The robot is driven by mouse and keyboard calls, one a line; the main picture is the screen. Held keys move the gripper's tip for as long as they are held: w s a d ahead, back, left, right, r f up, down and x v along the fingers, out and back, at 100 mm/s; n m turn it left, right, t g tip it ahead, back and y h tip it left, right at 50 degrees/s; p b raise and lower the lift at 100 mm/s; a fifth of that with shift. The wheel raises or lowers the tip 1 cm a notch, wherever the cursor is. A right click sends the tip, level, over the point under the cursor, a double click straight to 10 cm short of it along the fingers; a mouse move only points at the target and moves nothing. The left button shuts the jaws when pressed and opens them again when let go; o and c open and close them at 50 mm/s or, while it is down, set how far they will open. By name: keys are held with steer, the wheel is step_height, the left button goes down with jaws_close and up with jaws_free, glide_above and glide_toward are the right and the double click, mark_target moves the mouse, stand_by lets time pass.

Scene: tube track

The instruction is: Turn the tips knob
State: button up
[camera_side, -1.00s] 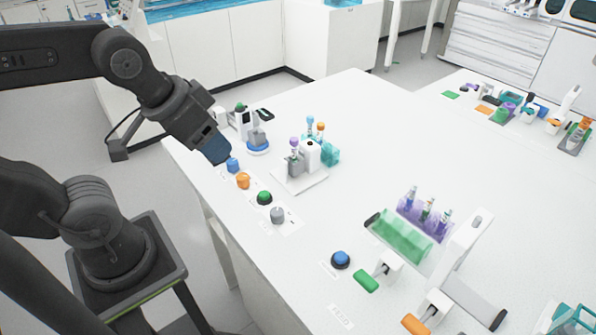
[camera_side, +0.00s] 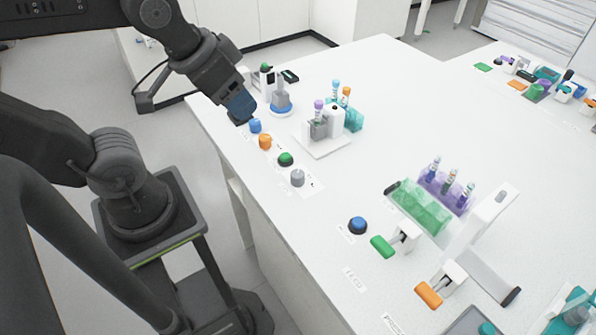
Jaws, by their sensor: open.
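A row of small controls runs along the table's near left edge: a blue knob (camera_side: 255,125), an orange knob (camera_side: 265,141), a green one (camera_side: 286,159) and a grey knob (camera_side: 298,178). Their labels are too small to read, so I cannot tell which is the tips knob. My gripper (camera_side: 240,115) points down with its dark blue end just left of and above the blue knob. It is open and appears empty. I cannot tell from this angle whether it touches anything.
Behind the knobs stand a blue-based device (camera_side: 281,105) and a white stand with small tubes (camera_side: 323,150). To the right are a blue button (camera_side: 358,225), a green handle (camera_side: 383,247), an orange handle (camera_side: 429,295) and a green rack (camera_side: 418,210).

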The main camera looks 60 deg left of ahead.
steer(key=w+d+f+n+g, duration=0.2)
steer(key=w+n+g, duration=0.1)
steer(key=w+n, duration=0.1)
steer(key=n+g, duration=0.3)
steer(key=n, duration=0.2)
glide_toward(298, 173)
steer(key=f, duration=1)
steer(key=shift+s, duration=0.2)
steer(key=c, duration=0.9)
